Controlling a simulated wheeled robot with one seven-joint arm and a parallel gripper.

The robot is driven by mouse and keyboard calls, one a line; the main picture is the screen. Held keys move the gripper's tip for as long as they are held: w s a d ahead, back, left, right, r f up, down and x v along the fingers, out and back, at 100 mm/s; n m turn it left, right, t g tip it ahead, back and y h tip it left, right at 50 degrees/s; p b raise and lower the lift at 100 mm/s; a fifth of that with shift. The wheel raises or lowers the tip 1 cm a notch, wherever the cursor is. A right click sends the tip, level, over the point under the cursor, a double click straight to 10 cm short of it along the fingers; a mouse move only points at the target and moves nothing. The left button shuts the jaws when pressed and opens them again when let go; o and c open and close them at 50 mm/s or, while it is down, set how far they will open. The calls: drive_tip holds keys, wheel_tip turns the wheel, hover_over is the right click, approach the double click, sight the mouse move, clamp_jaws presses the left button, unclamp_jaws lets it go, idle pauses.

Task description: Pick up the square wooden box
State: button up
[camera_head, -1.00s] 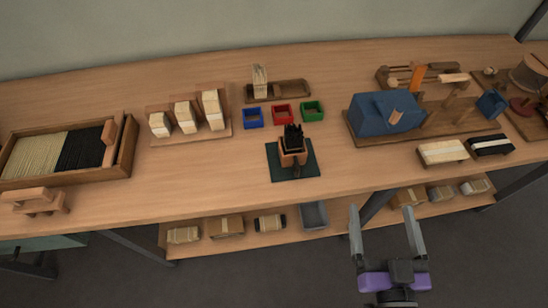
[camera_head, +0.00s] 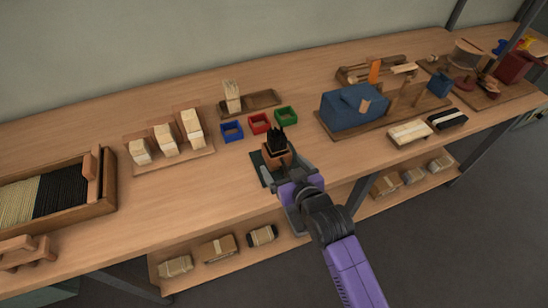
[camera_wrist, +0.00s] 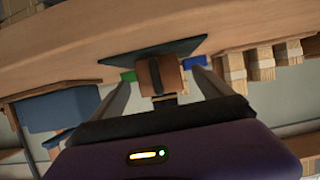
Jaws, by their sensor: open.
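The square wooden box (camera_head: 280,153) is small and brown, with black bristles (camera_head: 276,139) standing out of its top. It stands on a dark green mat (camera_head: 257,162) on the bench, partly hidden by my gripper. My gripper (camera_head: 284,170) is open and empty at the front of the box. In the wrist view the box (camera_wrist: 148,78) lies in line with the gap between the fingers (camera_wrist: 161,80), one finger off to each side. I cannot tell whether the tips are level with it, and no contact is visible.
Blue (camera_head: 232,132), red (camera_head: 260,124) and green (camera_head: 286,116) trays sit behind the box. A rack of pale bundles (camera_head: 170,152) stands to the left. A blue block (camera_head: 352,105) on a wooden board is to the right. The lower shelf holds wrapped parcels (camera_head: 218,247).

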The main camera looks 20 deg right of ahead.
sight(277, 156)
drive_tip(key=shift+x, duration=2.8)
drive_tip(key=shift+r, duration=0.2)
drive_tip(key=shift+c, duration=0.2)
drive_tip(key=c, duration=1.6)
drive_tip(key=shift+o, duration=0.2)
drive_tip(key=shift+r, duration=0.15)
wheel_tip(277, 156, up, 20)
drive_tip(key=p, duration=0.1)
drive_tip(key=shift+d, duration=0.1)
